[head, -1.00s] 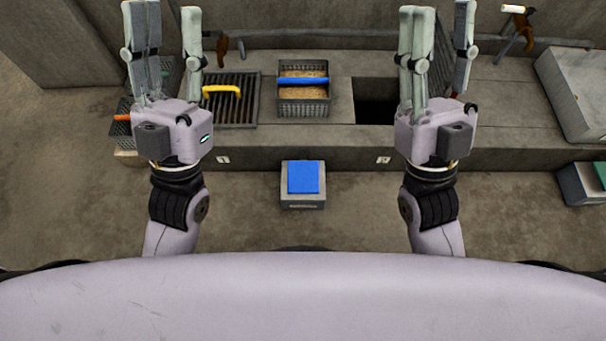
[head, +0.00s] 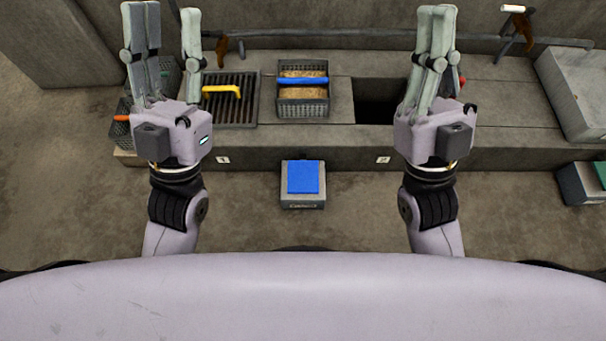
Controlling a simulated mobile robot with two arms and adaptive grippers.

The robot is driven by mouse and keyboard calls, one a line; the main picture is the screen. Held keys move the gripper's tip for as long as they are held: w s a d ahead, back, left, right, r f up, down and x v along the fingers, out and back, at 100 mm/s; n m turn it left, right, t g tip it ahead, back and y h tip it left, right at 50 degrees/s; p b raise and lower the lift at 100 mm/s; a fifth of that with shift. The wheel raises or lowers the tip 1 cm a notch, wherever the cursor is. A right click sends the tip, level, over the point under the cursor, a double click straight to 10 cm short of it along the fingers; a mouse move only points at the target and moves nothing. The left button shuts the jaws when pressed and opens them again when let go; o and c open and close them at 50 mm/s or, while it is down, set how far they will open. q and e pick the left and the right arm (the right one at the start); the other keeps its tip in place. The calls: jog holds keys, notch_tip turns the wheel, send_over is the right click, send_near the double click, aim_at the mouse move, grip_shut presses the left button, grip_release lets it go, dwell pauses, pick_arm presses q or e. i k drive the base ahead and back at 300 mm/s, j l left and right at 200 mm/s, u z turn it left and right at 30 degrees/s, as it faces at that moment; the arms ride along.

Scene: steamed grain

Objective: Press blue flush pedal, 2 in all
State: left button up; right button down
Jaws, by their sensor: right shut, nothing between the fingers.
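The blue flush pedal (head: 303,177) sits on top of a small grey box (head: 303,203) on the floor, in front of the counter's front face. My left gripper (head: 168,25) is at the upper left, pointing away from me, with its fingers apart and nothing between them. My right gripper (head: 435,25) is at the upper right with its fingers together and nothing held. Both grippers are well apart from the pedal, one to each side and farther up in the picture.
On the counter are a grate with a yellow handle (head: 222,90), a basket of grain with a blue handle (head: 303,80) and a dark square opening (head: 377,103). A basket with an orange handle (head: 122,118) is at left. A grey box (head: 578,184) stands at right. Floor around the pedal is clear.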

aim_at(302, 173)
jog(key=i+j+z, duration=0.15)
jog(key=j, duration=0.15)
jog(key=i+j+z, duration=0.2)
jog(key=j, duration=0.15)
jog(key=i+j+z, duration=0.15)
jog(key=j, duration=0.2)
jog(key=j+z, duration=0.15)
jog(key=j, duration=0.25)
jog(key=i, duration=0.05)
